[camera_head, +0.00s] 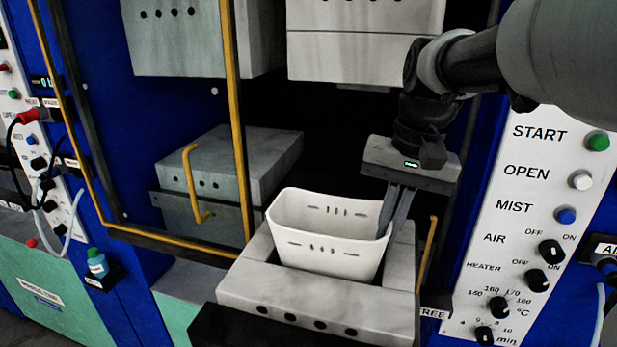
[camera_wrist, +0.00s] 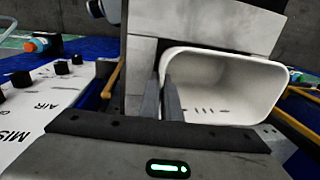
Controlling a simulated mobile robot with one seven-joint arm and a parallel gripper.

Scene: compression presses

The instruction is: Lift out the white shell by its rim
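The white shell (camera_head: 327,231) is an open-topped tub with small slots in its walls. It stands upright in the lower mould block (camera_head: 330,300), with much of its walls showing above the block. My gripper (camera_head: 391,222) points down at the shell's right rim, one finger inside the wall and one outside. In the wrist view, the fingers (camera_wrist: 162,106) are close together with the rim of the shell (camera_wrist: 225,88) between them, so my gripper looks shut on the rim. The fingertips and the shell's underside are hidden.
The upper press block (camera_head: 365,55) hangs above the shell, with a dark gap between. A second grey mould (camera_head: 228,165) stands behind to the left. Yellow guard rails (camera_head: 235,110) run close on the left. A control panel (camera_head: 530,230) is on the right.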

